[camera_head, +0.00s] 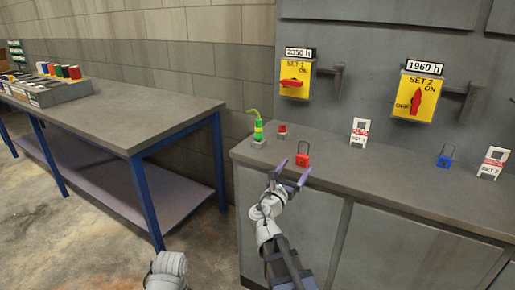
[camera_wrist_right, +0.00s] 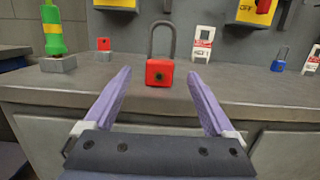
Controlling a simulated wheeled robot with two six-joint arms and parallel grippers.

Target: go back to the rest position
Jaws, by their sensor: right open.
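My right gripper (camera_head: 289,181) is open and empty at the front edge of the grey counter (camera_head: 335,171). In the right wrist view its two purple fingers (camera_wrist_right: 158,92) are spread wide, with nothing between them. A red padlock (camera_head: 303,160) stands upright on the counter just beyond the fingertips; in the right wrist view the padlock (camera_wrist_right: 159,73) appears centred, its shackle up, apart from the fingers. A white piece of my own arm shows at the bottom of the head view, but my left gripper is not in view.
A green and yellow item (camera_head: 258,130), a small red item (camera_head: 282,131), a blue padlock (camera_head: 444,160) and white tags (camera_head: 360,131) stand on the counter. Yellow switch panels (camera_head: 295,79) are above. A table (camera_head: 120,112) with a tray (camera_head: 62,92) is at left; bare floor lies before it.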

